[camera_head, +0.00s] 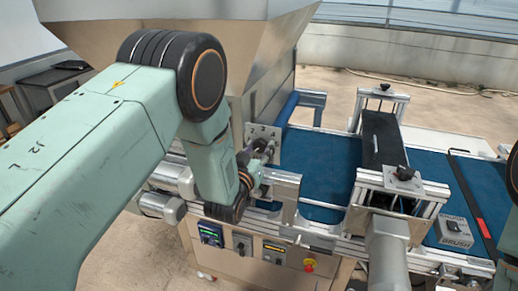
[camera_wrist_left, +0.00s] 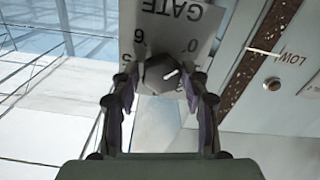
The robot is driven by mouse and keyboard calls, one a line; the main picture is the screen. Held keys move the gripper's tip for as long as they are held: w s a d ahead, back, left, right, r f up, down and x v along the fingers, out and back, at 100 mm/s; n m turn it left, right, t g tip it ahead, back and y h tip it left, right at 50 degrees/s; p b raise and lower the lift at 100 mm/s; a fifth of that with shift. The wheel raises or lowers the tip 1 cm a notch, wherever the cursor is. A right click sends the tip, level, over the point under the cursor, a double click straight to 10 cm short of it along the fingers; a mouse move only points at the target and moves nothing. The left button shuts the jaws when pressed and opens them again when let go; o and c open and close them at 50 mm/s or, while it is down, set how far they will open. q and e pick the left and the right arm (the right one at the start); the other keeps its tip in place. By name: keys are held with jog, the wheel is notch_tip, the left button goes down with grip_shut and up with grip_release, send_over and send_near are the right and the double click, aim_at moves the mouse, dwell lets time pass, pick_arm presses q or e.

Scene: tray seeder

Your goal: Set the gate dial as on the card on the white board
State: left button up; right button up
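The gate dial (camera_wrist_left: 160,74) is a dark round knob with a white pointer mark in the left wrist view. Its plate (camera_wrist_left: 170,22), marked GATE, appears upside down there, with figures partly covered; the pointer mark lies towards the picture's right, slightly up. My left gripper (camera_wrist_left: 161,78) is open, one finger on each side of the dial, with a narrow gap seeming to show at each side. In the head view the left gripper (camera_head: 262,157) is at the plate (camera_head: 263,131) below the hopper, hiding the dial. No card is readable. My right gripper is out of view.
The steel hopper (camera_head: 262,50) stands above my left gripper. A blue belt (camera_head: 322,160) runs to the right, under a bridge with a dark brush (camera_head: 382,139). Below the left gripper are a control panel and a red stop button (camera_head: 309,265).

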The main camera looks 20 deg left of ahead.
pick_arm(q)
jog(key=shift+a, duration=0.15)
jog(key=c, duration=0.7)
jog(key=m+b, duration=0.2)
jog(key=m, duration=0.1)
jog(key=shift+f, duration=0.15)
jog(key=m+b, duration=0.3)
jog(key=m, duration=0.3)
jog(key=m+b, duration=0.2)
jog(key=m, duration=0.2)
jog(key=shift+m+b, duration=1.15)
jog(key=shift+m, duration=1.15)
jog(key=shift+r, duration=0.2)
